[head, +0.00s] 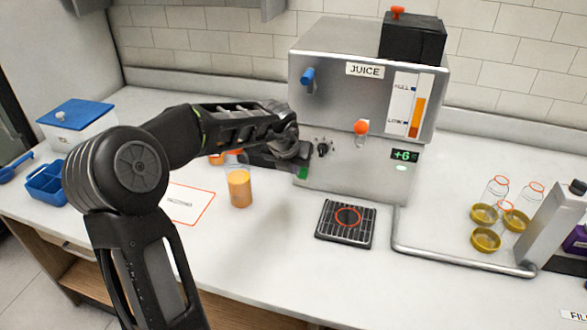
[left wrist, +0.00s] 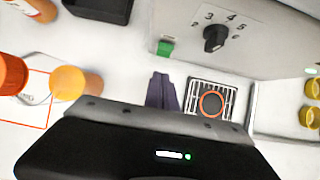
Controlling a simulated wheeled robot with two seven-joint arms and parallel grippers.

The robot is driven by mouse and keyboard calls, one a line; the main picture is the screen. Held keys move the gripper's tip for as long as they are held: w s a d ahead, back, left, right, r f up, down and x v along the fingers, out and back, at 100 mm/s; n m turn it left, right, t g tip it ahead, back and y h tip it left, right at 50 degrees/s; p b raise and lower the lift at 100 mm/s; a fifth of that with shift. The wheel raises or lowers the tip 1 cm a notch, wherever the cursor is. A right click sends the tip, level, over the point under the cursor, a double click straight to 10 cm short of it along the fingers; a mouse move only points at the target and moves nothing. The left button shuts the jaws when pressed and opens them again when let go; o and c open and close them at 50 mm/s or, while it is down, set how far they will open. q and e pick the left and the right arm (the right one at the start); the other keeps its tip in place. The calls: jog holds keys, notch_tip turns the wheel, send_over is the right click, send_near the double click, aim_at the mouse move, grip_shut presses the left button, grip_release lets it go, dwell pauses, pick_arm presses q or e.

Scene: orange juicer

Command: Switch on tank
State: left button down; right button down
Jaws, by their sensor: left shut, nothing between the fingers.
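The steel juice tank (head: 345,165) stands at the back of the counter with a "JUICE" label and a level gauge (head: 404,105). A small green switch (head: 303,172) sits low on its front left. The switch also shows in the left wrist view (left wrist: 165,48), near a black dial (left wrist: 215,38) with numbers. My left gripper (head: 301,161) is at the tank's lower left front. Its fingers (left wrist: 162,82) are shut and empty, close below the green switch in the wrist view; I cannot tell whether they touch it. My right gripper is out of view.
A glass of orange juice (head: 240,188) stands left of the tank. A black drip tray (head: 330,234) lies in front of it. A blue-lidded box (head: 76,113) and blue tray (head: 46,190) are at the left.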

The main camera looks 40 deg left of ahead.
pick_arm(q)
notch_tip(320, 180, up, 7)
jog(key=s+p, duration=0.1)
jog(key=shift+s+d, duration=0.25)
jog(key=shift+s, duration=0.05)
dwell(0.4)
